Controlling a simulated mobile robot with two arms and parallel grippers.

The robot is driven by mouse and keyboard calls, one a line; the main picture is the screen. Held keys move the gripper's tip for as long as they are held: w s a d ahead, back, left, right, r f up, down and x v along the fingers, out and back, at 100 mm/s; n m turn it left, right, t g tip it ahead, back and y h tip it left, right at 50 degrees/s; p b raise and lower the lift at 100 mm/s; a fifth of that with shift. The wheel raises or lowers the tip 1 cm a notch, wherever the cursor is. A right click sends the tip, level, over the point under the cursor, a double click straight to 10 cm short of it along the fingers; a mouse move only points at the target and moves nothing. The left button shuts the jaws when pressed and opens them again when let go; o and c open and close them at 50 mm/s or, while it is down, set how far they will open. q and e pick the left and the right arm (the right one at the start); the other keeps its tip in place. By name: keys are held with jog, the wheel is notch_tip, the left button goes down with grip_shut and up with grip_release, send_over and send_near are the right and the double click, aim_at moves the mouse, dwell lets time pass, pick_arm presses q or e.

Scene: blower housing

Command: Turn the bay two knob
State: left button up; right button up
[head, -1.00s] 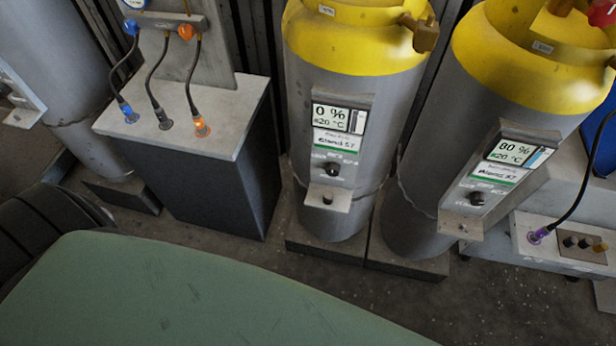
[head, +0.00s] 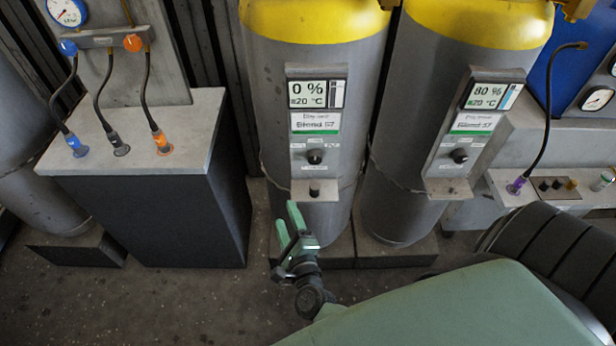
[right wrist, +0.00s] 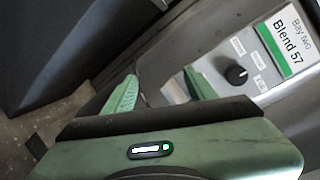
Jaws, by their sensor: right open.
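The bay two knob is a small black round knob (head: 314,156) on the grey panel of the left yellow-topped cylinder (head: 300,80), under its 0 % display and Blend 57 label. In the right wrist view the same knob (right wrist: 237,75) sits beside the "Bay two" label (right wrist: 288,38), its pointer mark too small to read surely. My right gripper (head: 288,217), with green fingers, is open and empty, below and in front of the panel, apart from the knob. It also shows in the right wrist view (right wrist: 160,76). My left gripper is not in view.
A second cylinder (head: 400,130) with an 80 % display and a similar knob (head: 459,156) stands close on the right. A dark cabinet (head: 150,215) with hoses stands left. A small ledge (head: 300,188) juts out below the bay two knob. Open floor lies in front.

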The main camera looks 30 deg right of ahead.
aim_at(315, 162)
jog(key=d+r+m+g+h+b, duration=0.15)
jog(key=d+r+m+h, duration=0.55)
jog(key=m, duration=0.7)
jog(key=shift+y, duration=0.5)
jog(key=w+d, duration=0.1)
jog(key=w+d+r, duration=0.1)
jog(key=w+d+p, duration=0.1)
jog(key=w, duration=0.1)
jog(key=shift+d+r, duration=0.35)
jog(key=shift+d, duration=0.05)
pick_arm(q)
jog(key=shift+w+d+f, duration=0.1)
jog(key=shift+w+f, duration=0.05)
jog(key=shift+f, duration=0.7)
pick_arm(e)
jog(key=shift+w+d+f, duration=0.1)
jog(key=shift+w+d, duration=0.3)
jog(key=shift+w, duration=0.2)
grip_shut()
